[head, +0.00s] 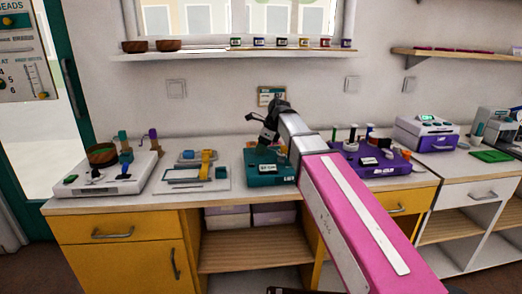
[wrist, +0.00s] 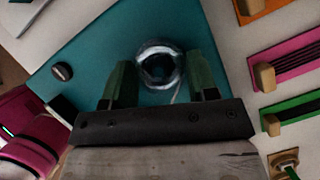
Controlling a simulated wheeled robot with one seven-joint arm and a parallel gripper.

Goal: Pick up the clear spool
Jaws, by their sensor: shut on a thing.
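The clear spool (wrist: 160,65) is a shiny, see-through round thing with a dark centre, seen end-on in the wrist view. My gripper (wrist: 161,78) has its two green fingers on either side of it and is shut on it. A thin pale strand shows just below the spool. Behind them is the teal board (wrist: 100,62), which also shows on the counter in the head view (head: 258,180). The head view does not show the spool clearly. I cannot tell how high the spool is above the board.
A purple board (head: 395,160) with upright spools stands to the right. A white board (head: 125,180) with a wooden bowl (head: 101,154) and spools stands at the left. A pale board with a yellow strap (head: 207,163) lies between. A wall shelf (head: 200,55) is above.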

